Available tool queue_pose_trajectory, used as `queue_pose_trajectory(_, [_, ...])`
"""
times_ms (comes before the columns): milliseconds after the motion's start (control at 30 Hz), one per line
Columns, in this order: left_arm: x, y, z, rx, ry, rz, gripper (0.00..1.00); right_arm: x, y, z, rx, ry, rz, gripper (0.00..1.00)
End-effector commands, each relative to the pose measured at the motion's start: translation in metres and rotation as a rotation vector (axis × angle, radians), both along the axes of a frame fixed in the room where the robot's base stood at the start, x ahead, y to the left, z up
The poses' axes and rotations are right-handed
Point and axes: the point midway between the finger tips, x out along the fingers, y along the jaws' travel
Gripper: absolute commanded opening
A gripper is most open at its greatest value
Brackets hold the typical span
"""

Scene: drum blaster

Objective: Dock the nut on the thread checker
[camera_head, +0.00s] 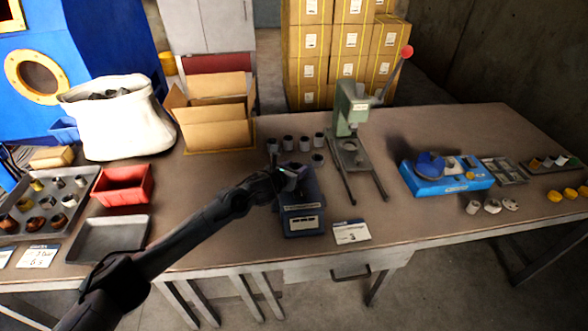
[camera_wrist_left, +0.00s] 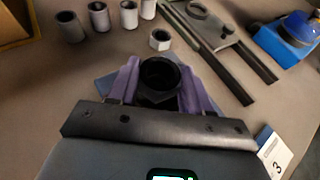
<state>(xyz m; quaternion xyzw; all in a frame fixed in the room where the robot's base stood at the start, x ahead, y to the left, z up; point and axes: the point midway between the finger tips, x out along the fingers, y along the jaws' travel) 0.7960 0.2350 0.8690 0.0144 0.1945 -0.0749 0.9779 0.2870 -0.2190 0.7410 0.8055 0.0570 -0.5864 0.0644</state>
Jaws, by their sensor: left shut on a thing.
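A dark hex nut (camera_wrist_left: 160,98) with a round hole sits between the two purple-grey fingers of my left gripper (camera_wrist_left: 160,76) in the left wrist view. My left gripper also shows in the head view (camera_head: 286,178), over the blue box-shaped device with a white label (camera_head: 302,222), which looks like the thread checker. A blue part of it shows beside the fingers in the left wrist view (camera_wrist_left: 106,85). The gripper body hides most of the device there. I cannot tell whether the nut touches it. My right gripper is not in view.
Several grey cylinders (camera_head: 304,144) stand behind the device, with a light hex nut (camera_wrist_left: 160,40) nearby. A green press (camera_head: 350,110) stands to the right. A card marked 3 (camera_head: 351,232) lies at the front. A red bin (camera_head: 124,186) and an empty tray (camera_head: 108,238) are left.

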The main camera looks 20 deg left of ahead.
Motion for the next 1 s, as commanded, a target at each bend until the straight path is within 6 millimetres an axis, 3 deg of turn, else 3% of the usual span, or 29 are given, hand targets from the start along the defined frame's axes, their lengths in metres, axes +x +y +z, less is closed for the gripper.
queue_pose_trajectory(300, [0.000,0.000,-0.006,0.000,-0.002,0.000,0.00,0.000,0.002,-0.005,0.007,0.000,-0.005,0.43])
queue_pose_trajectory(333, [0.000,0.000,-0.005,-0.001,-0.002,0.000,0.53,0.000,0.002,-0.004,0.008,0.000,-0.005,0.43])
queue_pose_trajectory(367, [0.000,0.000,-0.005,0.000,-0.002,0.000,0.58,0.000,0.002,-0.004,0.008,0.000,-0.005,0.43])
queue_pose_trajectory(700, [-0.001,0.000,-0.006,0.001,0.001,0.001,0.59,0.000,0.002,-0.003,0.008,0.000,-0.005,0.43])
queue_pose_trajectory(1000, [-0.018,0.003,0.005,0.003,0.002,0.000,0.59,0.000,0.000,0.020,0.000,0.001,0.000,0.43])
